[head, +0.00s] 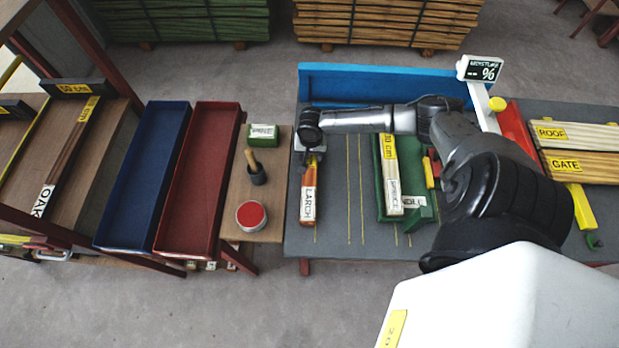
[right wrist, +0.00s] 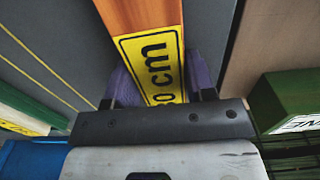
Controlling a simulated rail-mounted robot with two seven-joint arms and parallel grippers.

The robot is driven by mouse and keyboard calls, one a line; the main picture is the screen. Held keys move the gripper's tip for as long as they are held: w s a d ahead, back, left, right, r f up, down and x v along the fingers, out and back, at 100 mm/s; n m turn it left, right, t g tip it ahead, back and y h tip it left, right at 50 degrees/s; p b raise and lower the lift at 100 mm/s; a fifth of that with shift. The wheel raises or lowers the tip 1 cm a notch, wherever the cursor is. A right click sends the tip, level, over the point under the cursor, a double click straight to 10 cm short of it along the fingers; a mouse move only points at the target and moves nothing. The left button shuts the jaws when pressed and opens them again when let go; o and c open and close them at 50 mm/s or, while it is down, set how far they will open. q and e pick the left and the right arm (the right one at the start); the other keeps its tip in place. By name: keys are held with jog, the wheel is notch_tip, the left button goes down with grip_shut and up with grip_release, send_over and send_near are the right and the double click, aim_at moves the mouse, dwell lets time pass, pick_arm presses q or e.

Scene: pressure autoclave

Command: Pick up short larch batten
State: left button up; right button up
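The short larch batten (head: 307,192) is an orange-brown bar with a white LARCH label at its near end. It lies lengthwise near the left edge of the grey bench; I see no clear gap under it. My right gripper (head: 312,150) is over its far end. In the right wrist view the batten (right wrist: 143,14) with its yellow cm label runs between the two purple fingers of my right gripper (right wrist: 160,82), one at each side. The fingers look very close to its sides; whether they press on it is unclear. My left gripper is out of view.
A green holder (head: 421,213) with a pale batten (head: 390,172) stands right of the larch batten. Left are a wooden side table (head: 238,200) with a red-topped tin (head: 251,215), then red (head: 198,180) and blue (head: 145,175) trays. A blue ledge (head: 390,82) runs behind.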

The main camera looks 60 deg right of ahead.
jog(key=c, duration=0.6)
jog(key=shift+r, duration=0.1)
